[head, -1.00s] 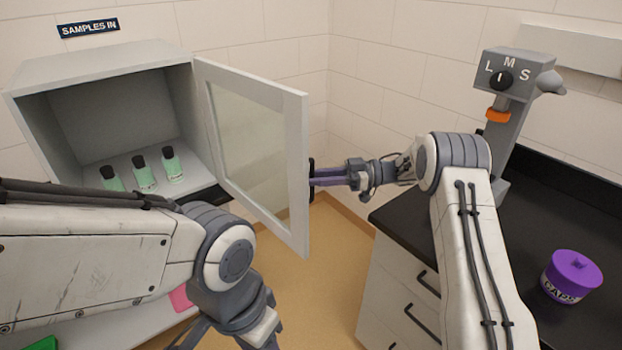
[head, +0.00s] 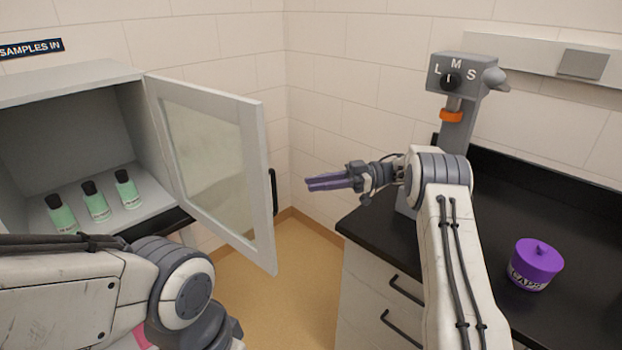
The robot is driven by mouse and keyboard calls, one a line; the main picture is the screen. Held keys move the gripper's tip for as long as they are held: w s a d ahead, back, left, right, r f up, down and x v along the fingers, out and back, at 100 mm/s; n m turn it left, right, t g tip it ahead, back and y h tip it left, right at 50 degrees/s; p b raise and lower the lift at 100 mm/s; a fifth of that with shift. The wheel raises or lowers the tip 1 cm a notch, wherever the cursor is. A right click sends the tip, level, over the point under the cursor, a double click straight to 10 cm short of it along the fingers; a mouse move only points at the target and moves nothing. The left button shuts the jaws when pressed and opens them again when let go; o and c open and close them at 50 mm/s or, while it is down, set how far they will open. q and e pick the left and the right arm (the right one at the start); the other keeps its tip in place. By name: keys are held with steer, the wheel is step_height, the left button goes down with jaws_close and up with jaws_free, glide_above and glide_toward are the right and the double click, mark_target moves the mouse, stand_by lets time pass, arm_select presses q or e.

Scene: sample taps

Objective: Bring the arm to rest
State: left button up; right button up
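My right gripper (head: 328,181) is in mid-air, to the right of the open cabinet door (head: 216,160) and apart from its dark handle (head: 273,191). Its purple fingers point left and lie close together. I cannot tell whether a small gap is left between them; nothing shows in them. My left arm (head: 120,290) crosses the lower left, and its gripper is outside the picture.
The cabinet (head: 70,84) at the left holds three green bottles with black caps (head: 97,202). A dark counter (head: 490,235) at the right carries a purple caps jar (head: 535,265) and a grey tap (head: 457,95) with an orange ring. Open floor (head: 275,285) lies between.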

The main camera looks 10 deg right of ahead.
steer(key=w+r+m+t+h, duration=0.6)
steer(key=w+m+t+h, duration=0.4)
steer(key=t, duration=0.5)
steer(key=s+d+f+m+g+h, duration=0.1)
steer(key=s+f+m+g+h, duration=0.3)
steer(key=s, duration=0.6)
steer(key=s+d+f+m+g+h, duration=0.1)
steer(key=s+f+g, duration=0.2)
steer(key=s+f, duration=0.6)
steer(key=s+d+f+m+g+h, duration=0.1)
steer(key=s+f+m+g+h, duration=0.25)
steer(key=s, duration=0.85)
steer(key=s+a+r+n+g, duration=0.2)
steer(key=s+a+n, duration=0.1)
steer(key=s+a, duration=0.4)
steer(key=s+a+r+n+g+y, duration=0.1)
steer(key=s+a+r+n+g, duration=0.1)
steer(key=s+a, duration=0.5)
steer(key=s+r+n, duration=0.1)
steer(key=s+n, duration=0.1)
steer(key=s, duration=0.1)
steer(key=shift+s+a+r, duration=0.2)
steer(key=shift+r, duration=0.15)
